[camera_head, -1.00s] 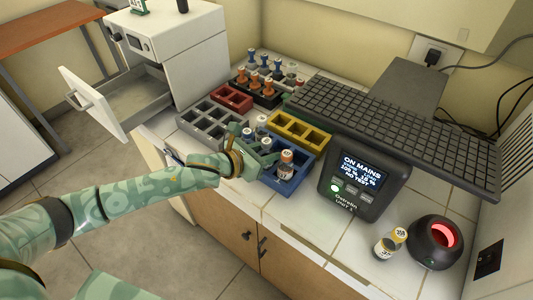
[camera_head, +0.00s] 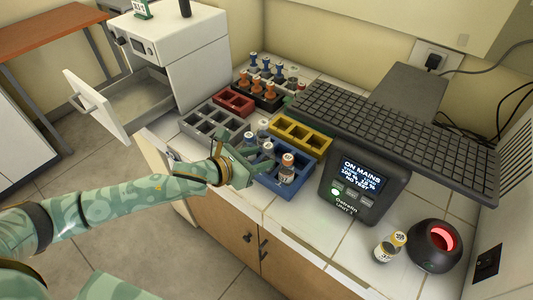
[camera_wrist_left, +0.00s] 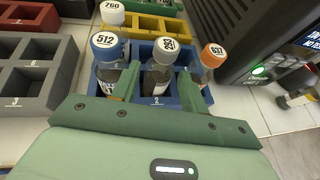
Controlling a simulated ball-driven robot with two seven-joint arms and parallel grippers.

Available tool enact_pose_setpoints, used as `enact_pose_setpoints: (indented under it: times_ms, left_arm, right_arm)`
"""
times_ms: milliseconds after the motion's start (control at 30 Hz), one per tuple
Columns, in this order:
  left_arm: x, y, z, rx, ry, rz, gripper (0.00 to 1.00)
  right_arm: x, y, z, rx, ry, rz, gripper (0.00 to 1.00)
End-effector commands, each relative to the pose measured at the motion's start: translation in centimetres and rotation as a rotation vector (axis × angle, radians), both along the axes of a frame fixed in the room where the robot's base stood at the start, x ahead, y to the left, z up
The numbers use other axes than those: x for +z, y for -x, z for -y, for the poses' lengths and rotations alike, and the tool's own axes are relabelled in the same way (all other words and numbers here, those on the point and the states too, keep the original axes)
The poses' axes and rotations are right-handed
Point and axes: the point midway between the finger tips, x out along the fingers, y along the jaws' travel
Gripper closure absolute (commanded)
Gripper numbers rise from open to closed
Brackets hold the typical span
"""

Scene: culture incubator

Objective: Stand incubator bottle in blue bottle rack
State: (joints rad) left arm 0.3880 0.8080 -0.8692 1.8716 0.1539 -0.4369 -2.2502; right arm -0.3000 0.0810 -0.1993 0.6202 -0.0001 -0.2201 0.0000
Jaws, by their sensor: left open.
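The blue bottle rack (camera_head: 270,184) stands on the tiled counter and holds several bottles. It also shows in the left wrist view (camera_wrist_left: 157,101). A white-capped bottle (camera_wrist_left: 160,75) stands upright in it between my left fingers, beside a blue-capped bottle (camera_wrist_left: 107,72) and an orange-capped bottle (camera_head: 287,171). My left gripper (camera_head: 249,163) is open at the rack's left side, its fingers either side of the white-capped bottle; whether they touch it is unclear. My right gripper is out of view.
A yellow rack (camera_head: 301,137), a grey rack (camera_head: 211,124) and a red rack (camera_head: 234,102) stand behind and left. A dark display unit (camera_head: 354,187) is close to the right, under an overhanging black grid plate (camera_head: 400,130). An open drawer (camera_head: 90,103) juts out left.

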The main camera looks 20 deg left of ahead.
Motion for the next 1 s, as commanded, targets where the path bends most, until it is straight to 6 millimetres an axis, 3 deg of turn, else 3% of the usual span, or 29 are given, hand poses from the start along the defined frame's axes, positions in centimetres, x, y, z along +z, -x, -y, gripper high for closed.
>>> enact_pose_setpoints:
  times_ms: [100, 333, 833, 1000]
  left_arm:
    - [1.4, 2.5, -1.5, -0.001, -0.003, -0.002, 0.56]
    - [2.8, 5.7, -3.5, 0.0, 0.0, -0.002, 0.56]
    - [3.1, 6.6, -3.6, 0.017, 0.027, -0.014, 0.56]
    - [3.0, 7.7, -1.6, 0.247, 0.318, -0.17, 0.56]
  right_arm:
    - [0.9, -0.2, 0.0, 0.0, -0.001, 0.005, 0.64]
    - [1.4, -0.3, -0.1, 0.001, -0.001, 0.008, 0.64]
    - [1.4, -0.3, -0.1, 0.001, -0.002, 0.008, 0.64]
    - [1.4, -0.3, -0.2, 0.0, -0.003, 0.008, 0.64]
